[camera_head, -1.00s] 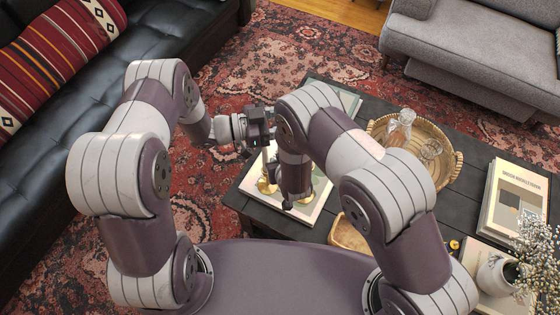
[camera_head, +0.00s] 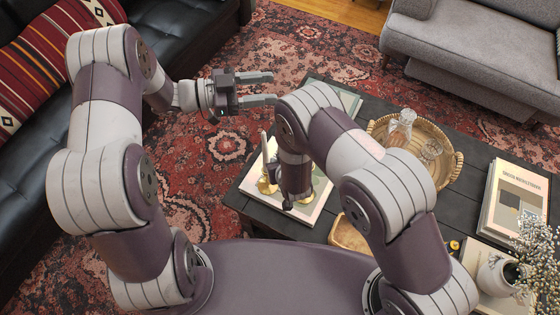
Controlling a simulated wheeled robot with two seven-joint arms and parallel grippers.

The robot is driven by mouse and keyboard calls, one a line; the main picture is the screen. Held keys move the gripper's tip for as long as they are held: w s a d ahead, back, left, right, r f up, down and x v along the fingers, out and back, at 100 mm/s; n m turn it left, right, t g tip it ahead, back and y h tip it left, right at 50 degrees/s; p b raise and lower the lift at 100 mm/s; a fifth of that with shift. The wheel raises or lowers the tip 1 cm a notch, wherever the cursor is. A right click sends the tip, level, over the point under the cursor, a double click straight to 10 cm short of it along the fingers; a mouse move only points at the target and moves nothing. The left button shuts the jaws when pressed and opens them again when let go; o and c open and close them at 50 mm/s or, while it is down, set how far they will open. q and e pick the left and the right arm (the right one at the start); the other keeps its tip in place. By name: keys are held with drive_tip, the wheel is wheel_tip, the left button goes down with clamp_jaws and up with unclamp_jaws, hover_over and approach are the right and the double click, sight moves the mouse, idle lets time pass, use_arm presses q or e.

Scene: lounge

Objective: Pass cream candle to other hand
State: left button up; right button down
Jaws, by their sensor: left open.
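My left gripper (camera_head: 274,88) is open and empty, its two fingers pointing right above the rug near the far left of the coffee table. A slim cream candle (camera_head: 265,146) stands roughly upright beside my right forearm, below my left gripper in the picture and apart from it. Its lower end is close to a brass holder (camera_head: 266,186) and to dark parts of my right wrist. I cannot tell which of them bears it. My right gripper is mostly hidden by my own right arm, so its fingers cannot be made out.
The dark coffee table (camera_head: 451,206) holds a woven tray (camera_head: 455,172) with glassware, a stack of books (camera_head: 515,200), a white vase (camera_head: 494,276) with dried flowers, and a wooden bowl (camera_head: 346,236). A black sofa (camera_head: 160,35) and a grey sofa (camera_head: 480,50) flank the rug.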

use_arm(q)
drive_tip(key=w+r+n+t+y, duration=0.6)
drive_tip(key=w+r+t+y, duration=0.1)
drive_tip(key=r+y, duration=0.1)
drive_tip(key=s+a+f+n+g+y, duration=0.3)
drive_tip(key=s, duration=0.5)
drive_tip(key=s+a+f+n+g+y, duration=0.3)
drive_tip(key=s+f+n, duration=0.1)
drive_tip(key=s, duration=0.4)
drive_tip(key=s+a+f+n+g+y, duration=0.2)
drive_tip(key=s+a+f+n+g, duration=0.1)
drive_tip(key=s, duration=0.5)
drive_tip(key=shift+f+n+g+y, duration=0.4)
drive_tip(key=shift+f+g, duration=0.1)
drive_tip(key=shift+g, duration=0.1)
